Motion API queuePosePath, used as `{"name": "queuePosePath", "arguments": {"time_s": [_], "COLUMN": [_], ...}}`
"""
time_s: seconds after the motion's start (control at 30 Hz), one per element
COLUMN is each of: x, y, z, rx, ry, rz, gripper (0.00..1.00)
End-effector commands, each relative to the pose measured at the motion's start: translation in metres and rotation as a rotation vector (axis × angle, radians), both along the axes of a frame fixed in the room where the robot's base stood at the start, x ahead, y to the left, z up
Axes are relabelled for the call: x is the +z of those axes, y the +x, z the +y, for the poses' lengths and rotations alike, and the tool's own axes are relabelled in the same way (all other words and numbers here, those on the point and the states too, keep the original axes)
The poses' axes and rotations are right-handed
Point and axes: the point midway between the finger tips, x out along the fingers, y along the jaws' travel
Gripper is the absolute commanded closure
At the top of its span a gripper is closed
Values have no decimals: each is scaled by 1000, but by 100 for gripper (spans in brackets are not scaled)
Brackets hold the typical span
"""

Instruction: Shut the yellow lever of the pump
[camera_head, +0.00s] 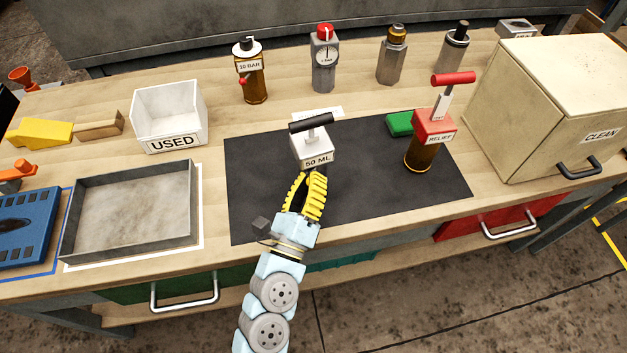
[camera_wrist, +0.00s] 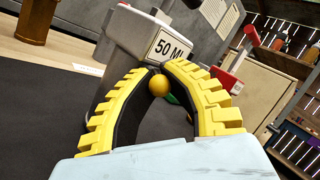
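The pump (camera_head: 312,150) has a white head marked "50 ML" and a black T-handle, and stands on the dark mat. Its head also shows in the wrist view (camera_wrist: 150,40). A round golden-yellow knob (camera_wrist: 158,86), seemingly the end of the yellow lever, shows below the label; the rest of the lever is hidden by my fingers. My gripper (camera_head: 308,175) is at the near side of the pump, just below its label. In the wrist view its yellow ribbed fingers (camera_wrist: 155,70) converge, with their black pads against both sides of the knob.
A red-headed "RELIEF" pump (camera_head: 434,125) and a green block (camera_head: 399,124) stand to the right. The "CLEAN" box (camera_head: 540,110) is at far right. A "USED" bin (camera_head: 168,112) and a grey tray (camera_head: 130,215) are left. The mat (camera_head: 260,190) is bare left of my gripper.

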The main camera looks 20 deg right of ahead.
Motion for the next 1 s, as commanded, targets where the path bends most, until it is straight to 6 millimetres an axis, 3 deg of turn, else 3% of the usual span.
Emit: {"name": "queuePosePath", "arguments": {"time_s": [1.0], "x": [-2], "y": [3], "z": [4], "rx": [-101], "ry": [3], "rz": [3], "gripper": [100]}}
